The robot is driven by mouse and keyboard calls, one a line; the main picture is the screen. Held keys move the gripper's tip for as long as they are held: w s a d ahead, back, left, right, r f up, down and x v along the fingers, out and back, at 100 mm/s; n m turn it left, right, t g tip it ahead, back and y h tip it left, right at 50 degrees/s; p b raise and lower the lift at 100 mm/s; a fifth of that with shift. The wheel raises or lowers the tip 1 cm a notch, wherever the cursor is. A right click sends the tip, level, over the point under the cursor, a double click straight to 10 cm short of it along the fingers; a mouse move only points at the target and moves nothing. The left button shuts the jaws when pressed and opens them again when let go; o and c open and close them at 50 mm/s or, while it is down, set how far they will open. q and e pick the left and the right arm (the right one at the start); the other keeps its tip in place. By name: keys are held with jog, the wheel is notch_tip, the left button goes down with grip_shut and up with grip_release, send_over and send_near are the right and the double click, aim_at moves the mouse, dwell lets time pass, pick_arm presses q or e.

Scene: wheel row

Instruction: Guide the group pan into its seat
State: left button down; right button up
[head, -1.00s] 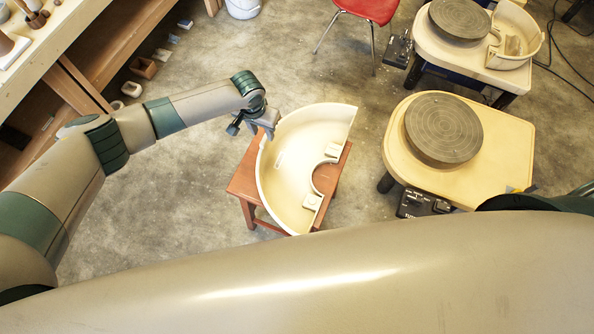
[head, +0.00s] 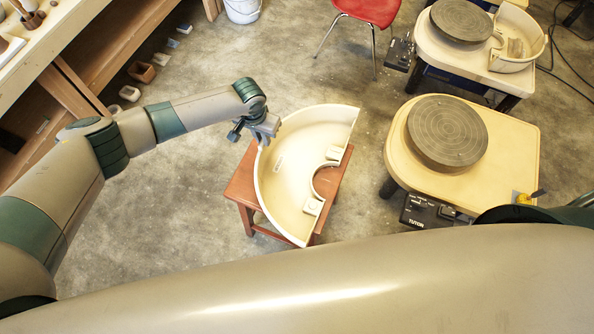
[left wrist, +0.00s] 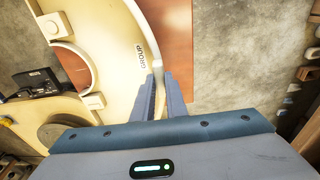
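The group pan (head: 285,180), a cream half-round basin with a notch and two small blocks on its straight side, rests on a reddish-brown stool (head: 240,190). Its label GROUP shows on the pan in the left wrist view (left wrist: 120,40). My left gripper (head: 273,133) is at the pan's far left rim. In the left wrist view its fingers (left wrist: 160,85) stand on either side of the rim wall, closed on it with little gap. The near potter's wheel (head: 447,132) has no pan around it. My right gripper is out of view.
A second wheel (head: 461,20) at the back has a half pan (head: 518,45) fitted beside it. A red chair (head: 370,8) stands at the back. Wooden shelving (head: 95,55) runs along the left. Bare floor separates the stool from the near wheel's table (head: 510,170).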

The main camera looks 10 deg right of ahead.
pick_arm(q)
jog(key=shift+r+p, duration=0.65)
jog(key=shift+p, duration=0.05)
dwell(1.3)
jog(key=shift+r, duration=0.1)
notch_tip(320, 180, up, 8)
jog(key=p, duration=0.7)
jog(key=shift+f+p, duration=0.2)
jog(key=shift+p, duration=0.1)
dwell(0.9)
jog(key=shift+d, duration=0.1)
